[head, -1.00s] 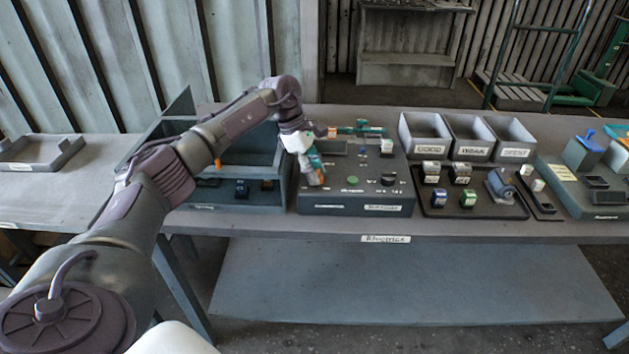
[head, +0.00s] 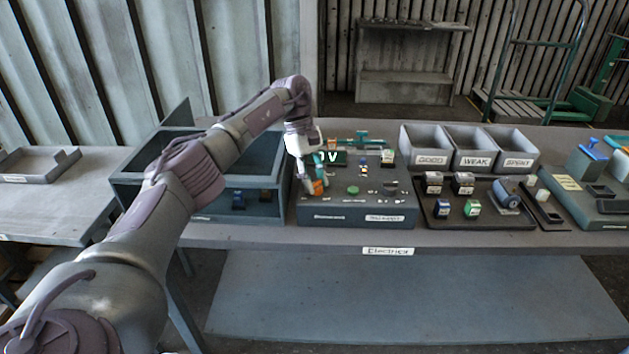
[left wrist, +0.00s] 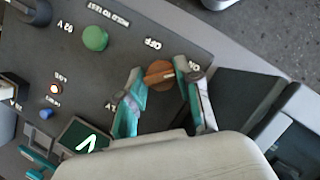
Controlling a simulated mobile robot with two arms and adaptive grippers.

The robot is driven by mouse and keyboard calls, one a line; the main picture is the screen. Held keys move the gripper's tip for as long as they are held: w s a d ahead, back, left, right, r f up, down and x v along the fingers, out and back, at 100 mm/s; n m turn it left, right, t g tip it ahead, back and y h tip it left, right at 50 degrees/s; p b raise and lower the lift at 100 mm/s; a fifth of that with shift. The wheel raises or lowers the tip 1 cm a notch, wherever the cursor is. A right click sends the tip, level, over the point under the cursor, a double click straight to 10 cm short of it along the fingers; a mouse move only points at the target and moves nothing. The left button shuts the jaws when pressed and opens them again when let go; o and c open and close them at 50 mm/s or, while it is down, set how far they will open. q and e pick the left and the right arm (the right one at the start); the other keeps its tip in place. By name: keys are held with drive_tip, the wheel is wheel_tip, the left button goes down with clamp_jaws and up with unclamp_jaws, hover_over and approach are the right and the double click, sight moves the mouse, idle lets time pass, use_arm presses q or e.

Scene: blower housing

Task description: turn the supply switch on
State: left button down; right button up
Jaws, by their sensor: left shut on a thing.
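The supply switch is an orange-brown round knob (left wrist: 160,75) on the grey tester box (head: 357,213), between "OFF" and "ON" labels in the left wrist view. It also shows as a small orange patch in the head view (head: 318,187). My left gripper (left wrist: 161,72) has its teal-padded fingers down on either side of the knob and is shut on it; in the head view it stands over the box's left part (head: 313,188). I cannot tell for sure which label the knob points to. A lit display (left wrist: 84,142) shows a "V". My right gripper is out of view.
On the box are a green button (left wrist: 95,38) and a dark dial (head: 390,188). A tray with small blocks (head: 440,222) stands to the right, with GOOD, WEAK and SPENT bins (head: 431,160) behind it. A grey-blue open bin (head: 190,208) is to the left.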

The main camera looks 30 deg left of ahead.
use_arm(q)
drive_tip(key=c, duration=0.8)
unclamp_jaws()
drive_tip(key=v, duration=0.7)
drive_tip(key=shift+w+a+r, duration=0.1)
drive_tip(key=shift+a+r, duration=0.05)
drive_tip(key=shift+r, duration=0.1)
drive_tip(key=shift+f, duration=0.1)
